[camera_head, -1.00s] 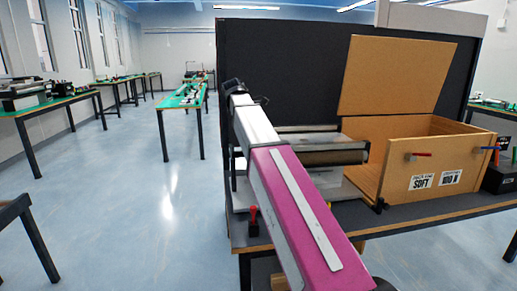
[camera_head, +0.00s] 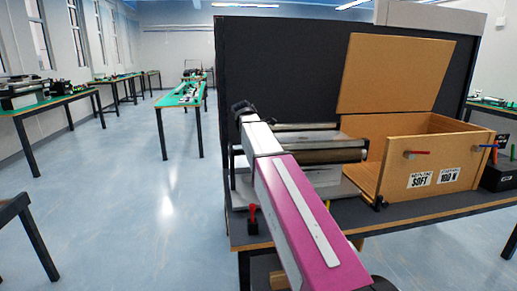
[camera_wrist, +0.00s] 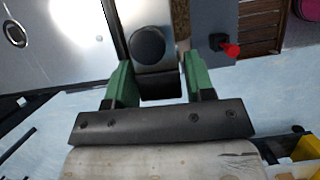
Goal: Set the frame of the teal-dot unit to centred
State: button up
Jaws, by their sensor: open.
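A mini conveyor unit (camera_head: 322,157) with metal rollers stands on the table, partly hidden behind my arm. No teal dot can be made out, so I cannot tell whether this is the teal-dot unit. In the wrist view my gripper (camera_wrist: 160,62) is open, its two green fingers on either side of a metal block with a dark round face (camera_wrist: 148,45). I cannot tell whether the fingers touch it. In the head view only the dark end of my arm shows, at the unit's left; the fingers are hidden.
An open wooden box (camera_head: 435,160) with a raised lid (camera_head: 395,73) stands at the right of the table. A red knob (camera_head: 252,211) sits near the table's front-left, also in the wrist view (camera_wrist: 231,49). A black panel (camera_head: 280,70) rises behind.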

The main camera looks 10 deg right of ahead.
grip_shut()
jog(key=shift+s+d+n, duration=0.3)
jog(key=shift+s+d, duration=0.05)
jog(key=shift+s, duration=0.3)
grip_release()
jog(key=shift+r, duration=0.1)
jog(key=v, duration=1)
jog(key=shift+a+r, duration=0.25)
jog(key=shift+s, duration=0.1)
